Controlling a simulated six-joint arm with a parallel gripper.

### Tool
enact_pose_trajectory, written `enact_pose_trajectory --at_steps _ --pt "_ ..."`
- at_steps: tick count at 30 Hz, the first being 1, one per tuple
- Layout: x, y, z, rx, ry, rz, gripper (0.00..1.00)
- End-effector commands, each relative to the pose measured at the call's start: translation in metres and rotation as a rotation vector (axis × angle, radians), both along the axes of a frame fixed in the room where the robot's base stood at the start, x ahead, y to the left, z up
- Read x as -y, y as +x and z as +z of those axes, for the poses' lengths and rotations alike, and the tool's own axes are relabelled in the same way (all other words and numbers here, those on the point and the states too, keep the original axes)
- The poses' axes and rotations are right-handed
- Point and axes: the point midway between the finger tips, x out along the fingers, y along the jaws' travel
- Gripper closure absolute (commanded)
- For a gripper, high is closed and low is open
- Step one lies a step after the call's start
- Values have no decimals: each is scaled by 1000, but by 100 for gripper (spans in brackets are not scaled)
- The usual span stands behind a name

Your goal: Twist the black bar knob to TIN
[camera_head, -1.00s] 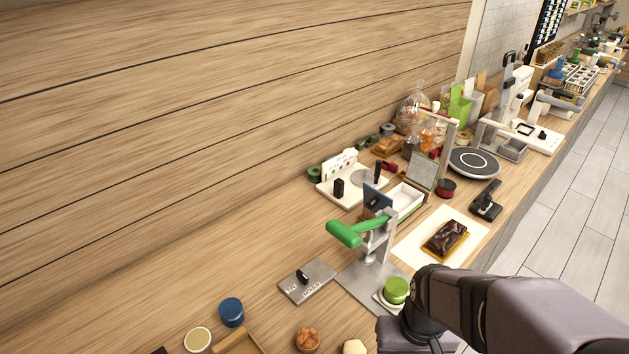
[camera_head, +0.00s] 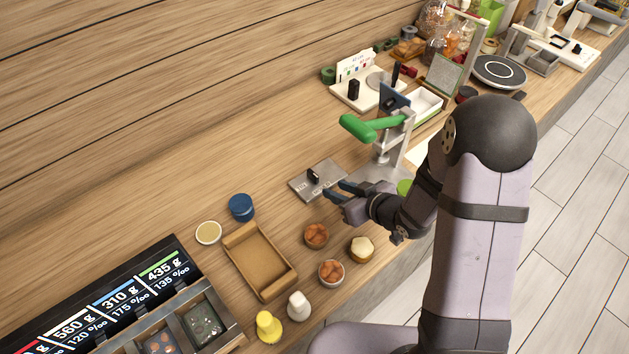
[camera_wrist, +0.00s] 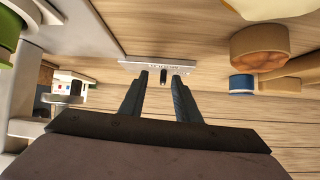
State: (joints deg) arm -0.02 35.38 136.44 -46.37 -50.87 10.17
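The black bar knob (camera_head: 313,176) stands on a flat grey metal plate (camera_head: 331,169) on the wooden counter. The plate has small lettering at its left end and along its front; I cannot read it surely, nor tell which label the bar points to. My gripper (camera_head: 335,192) is beside the plate, at its front right side, with its dark fingers reaching towards the knob. In the wrist view the fingers (camera_wrist: 159,82) are apart and empty. The knob (camera_wrist: 163,76) shows between their tips, further off, and the plate (camera_wrist: 150,63) lies behind it.
A press with a green handle (camera_head: 372,127) stands just right of the plate. A blue tin (camera_head: 241,207), a brown tray (camera_head: 246,250) and several small bowls lie left and in front. The counter behind the plate is clear.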

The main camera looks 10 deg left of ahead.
Motion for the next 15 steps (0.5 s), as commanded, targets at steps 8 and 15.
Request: enact_pose_trajectory --at_steps 8,15 --pt "-20 14 5 161 91 71 70" --pt "-23 17 7 170 96 76 70"
